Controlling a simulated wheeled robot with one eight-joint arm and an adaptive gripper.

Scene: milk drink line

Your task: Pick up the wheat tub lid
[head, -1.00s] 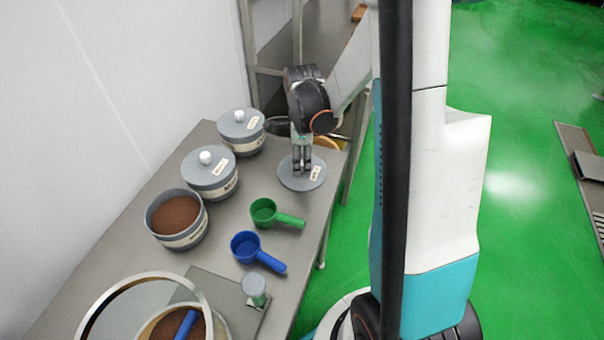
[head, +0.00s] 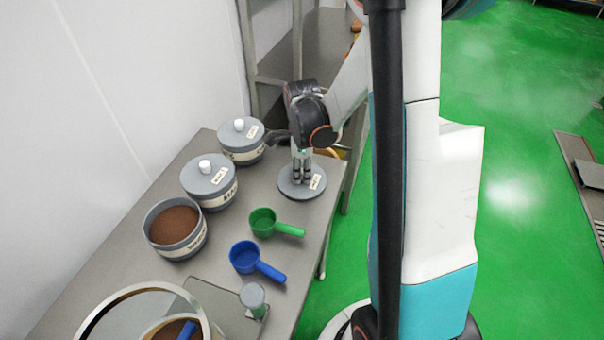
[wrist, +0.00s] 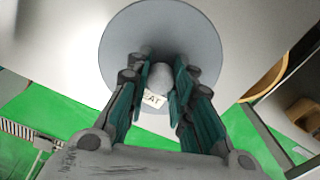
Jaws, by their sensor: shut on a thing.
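The wheat tub lid (head: 289,187) is a flat grey disc with a white label near the far right end of the table. My gripper (head: 302,176) points down onto it and is shut on its knob. In the wrist view the lid (wrist: 123,48) lies beyond my fingers (wrist: 160,80), with its round pale knob (wrist: 160,74) between the fingertips. Its label (wrist: 152,99) is partly hidden and shows "EAT". I cannot tell whether the lid touches the table or is slightly raised.
Two lidded grey tubs (head: 209,182) (head: 241,142) and an open tub of brown powder (head: 175,228) line the wall side. A green scoop (head: 263,222) and a blue scoop (head: 245,257) lie nearer. A shelf rack (head: 300,50) stands behind. The table's right edge is close to the lid.

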